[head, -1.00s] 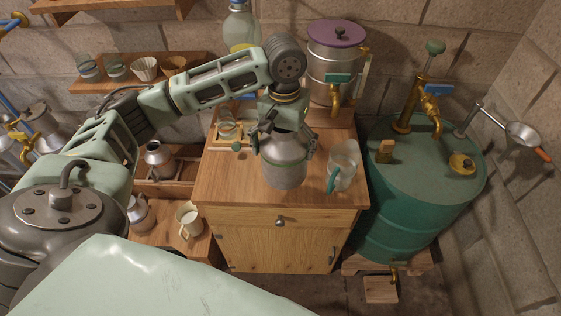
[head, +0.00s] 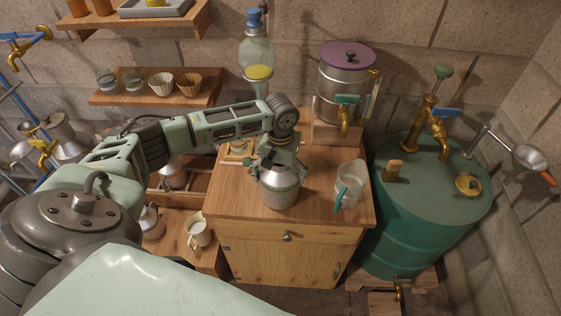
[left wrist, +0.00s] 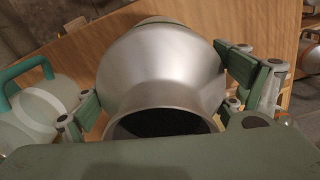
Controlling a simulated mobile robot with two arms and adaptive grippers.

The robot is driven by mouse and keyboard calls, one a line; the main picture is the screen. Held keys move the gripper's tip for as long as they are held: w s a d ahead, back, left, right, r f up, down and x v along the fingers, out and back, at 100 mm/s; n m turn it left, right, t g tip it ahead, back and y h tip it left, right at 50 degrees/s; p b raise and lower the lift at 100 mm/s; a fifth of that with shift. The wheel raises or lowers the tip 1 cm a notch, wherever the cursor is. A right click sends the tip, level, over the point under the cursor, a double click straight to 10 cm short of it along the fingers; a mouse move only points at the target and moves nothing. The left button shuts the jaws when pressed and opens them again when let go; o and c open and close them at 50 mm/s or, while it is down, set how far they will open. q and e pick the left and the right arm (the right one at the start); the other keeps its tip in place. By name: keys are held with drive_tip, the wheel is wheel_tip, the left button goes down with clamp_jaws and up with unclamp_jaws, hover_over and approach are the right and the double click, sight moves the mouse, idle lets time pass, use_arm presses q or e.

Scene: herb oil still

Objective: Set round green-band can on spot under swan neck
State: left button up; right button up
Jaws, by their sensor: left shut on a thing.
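My left gripper (head: 278,166) is shut around the upper part of a round silver metal can (head: 281,191). The can is upright at the front of the wooden cabinet top (head: 235,200). I cannot tell whether its base touches the wood. In the left wrist view the can (left wrist: 165,65) sits between the two fingers (left wrist: 165,90), its dark open mouth toward the camera and a green edge showing at its far end. No swan neck or marked spot can be made out clearly. My right gripper is not in view.
A clear jug with a teal handle (head: 349,186) stands right of the can. Behind are a purple-lidded metal urn (head: 342,85) with a brass tap and a glass vessel (head: 257,55). A green drum (head: 425,200) stands at right, a cream mug (head: 199,235) at lower left.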

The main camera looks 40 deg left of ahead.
use_arm(q)
drive_tip(key=shift+f, duration=0.1)
drive_tip(key=o, duration=1.3)
